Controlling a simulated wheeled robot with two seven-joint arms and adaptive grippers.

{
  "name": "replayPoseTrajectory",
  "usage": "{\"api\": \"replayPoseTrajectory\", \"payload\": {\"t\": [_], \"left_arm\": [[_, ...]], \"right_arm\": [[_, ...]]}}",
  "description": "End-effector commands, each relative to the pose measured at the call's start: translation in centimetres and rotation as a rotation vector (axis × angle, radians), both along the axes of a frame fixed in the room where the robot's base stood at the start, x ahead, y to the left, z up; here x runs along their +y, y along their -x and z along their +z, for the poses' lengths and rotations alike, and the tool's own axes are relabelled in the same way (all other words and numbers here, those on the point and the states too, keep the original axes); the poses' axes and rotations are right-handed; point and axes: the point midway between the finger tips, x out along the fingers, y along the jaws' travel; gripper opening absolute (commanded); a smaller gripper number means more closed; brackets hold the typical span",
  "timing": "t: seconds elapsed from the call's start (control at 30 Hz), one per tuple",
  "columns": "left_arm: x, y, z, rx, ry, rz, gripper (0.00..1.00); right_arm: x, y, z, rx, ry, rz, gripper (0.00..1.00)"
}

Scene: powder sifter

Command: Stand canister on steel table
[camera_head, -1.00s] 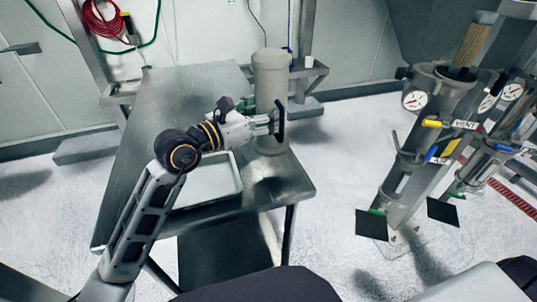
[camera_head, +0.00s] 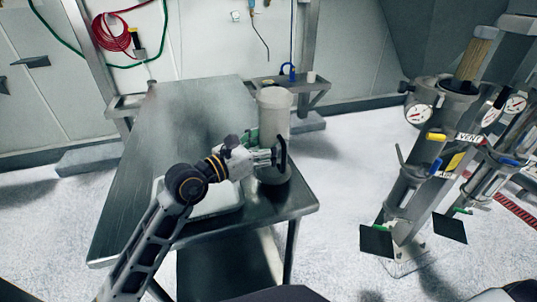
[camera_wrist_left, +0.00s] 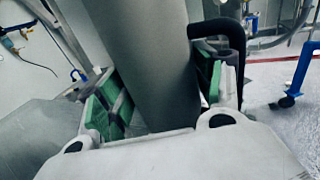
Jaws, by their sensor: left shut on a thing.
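The canister (camera_head: 274,108) is a tall grey cylinder with a lighter top and a black handle. It is upright over the right side of the steel table (camera_head: 180,108). Its base appears at or very near the tabletop; I cannot tell whether it touches. My left gripper (camera_head: 268,157) is shut on its lower part. In the left wrist view the canister (camera_wrist_left: 150,60) sits between the green finger pads of my left gripper (camera_wrist_left: 160,100), with the black handle (camera_wrist_left: 212,32) at the right finger. My right gripper is out of view.
A pale tray (camera_head: 215,205) lies on the table, partly hidden by my left arm. A small shelf (camera_head: 300,88) stands behind the canister. A sifter machine with gauges (camera_head: 440,130) stands to the right, across open floor. The table's far left part is clear.

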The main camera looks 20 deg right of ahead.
Motion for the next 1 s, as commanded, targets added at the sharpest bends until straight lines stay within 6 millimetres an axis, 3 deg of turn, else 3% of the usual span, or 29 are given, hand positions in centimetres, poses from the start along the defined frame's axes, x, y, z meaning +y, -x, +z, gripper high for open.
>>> {"api": "replayPoseTrajectory", "payload": {"t": [0.4,0.97,1.0], "left_arm": [[0.0,0.0,-3.4,-0.002,0.002,0.001,0.26],[0.0,0.0,-3.8,-0.002,0.002,0.001,0.26],[0.0,0.0,-3.9,0.0,-0.001,0.0,0.71]], "right_arm": [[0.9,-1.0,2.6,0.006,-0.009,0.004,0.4],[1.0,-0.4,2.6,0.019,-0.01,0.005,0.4],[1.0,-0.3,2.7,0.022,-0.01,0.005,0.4]]}}
